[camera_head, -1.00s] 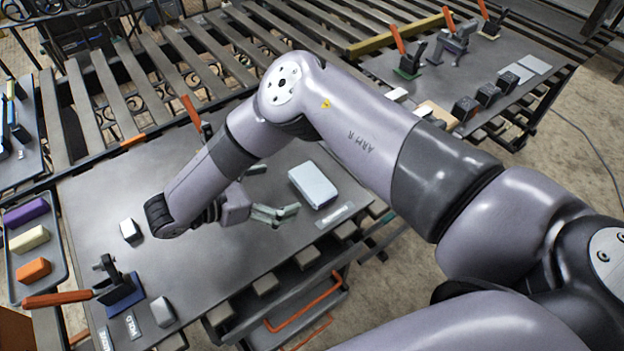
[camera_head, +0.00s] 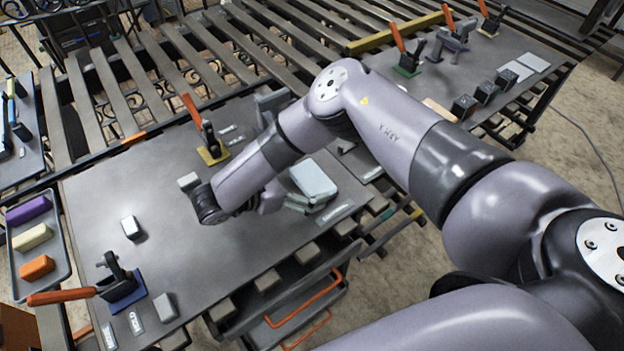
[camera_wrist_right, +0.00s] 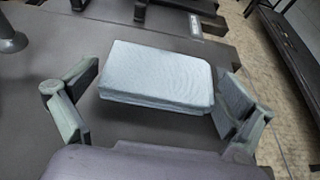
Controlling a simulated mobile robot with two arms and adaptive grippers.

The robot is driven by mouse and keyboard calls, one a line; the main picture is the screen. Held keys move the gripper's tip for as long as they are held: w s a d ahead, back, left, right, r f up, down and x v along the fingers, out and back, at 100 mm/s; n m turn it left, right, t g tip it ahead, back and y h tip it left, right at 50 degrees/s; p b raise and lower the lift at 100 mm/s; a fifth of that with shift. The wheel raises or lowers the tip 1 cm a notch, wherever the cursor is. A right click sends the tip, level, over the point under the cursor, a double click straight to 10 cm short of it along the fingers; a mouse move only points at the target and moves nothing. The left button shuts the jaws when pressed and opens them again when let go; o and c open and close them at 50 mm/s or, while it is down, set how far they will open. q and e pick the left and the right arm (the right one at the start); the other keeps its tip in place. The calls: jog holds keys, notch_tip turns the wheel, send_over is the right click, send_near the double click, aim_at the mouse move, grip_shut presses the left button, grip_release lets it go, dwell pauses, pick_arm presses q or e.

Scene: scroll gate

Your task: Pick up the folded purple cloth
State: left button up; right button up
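A pale blue-grey folded pad (camera_head: 313,181), like folded cloth, lies on the dark table near its right front edge. In the right wrist view the pad (camera_wrist_right: 158,77) lies between the fingers of my right gripper (camera_wrist_right: 157,92). The fingers are spread, the right one close beside the pad; I cannot tell whether it touches. In the head view my right gripper (camera_head: 298,203) is low beside the pad, partly hidden by my arm. The only clearly purple thing is a bar-like block (camera_head: 28,210) in a tray at the left. My left gripper is not in view.
The grey tray (camera_head: 58,240) also holds a cream block (camera_head: 33,236) and an orange block (camera_head: 37,267). Clamps with orange handles stand on the table (camera_head: 170,240), one blue-based (camera_head: 122,290), one yellow-based (camera_head: 212,152). Small pale blocks lie nearby.

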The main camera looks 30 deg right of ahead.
jog(key=c, duration=0.7)
jog(key=shift+r, duration=0.15)
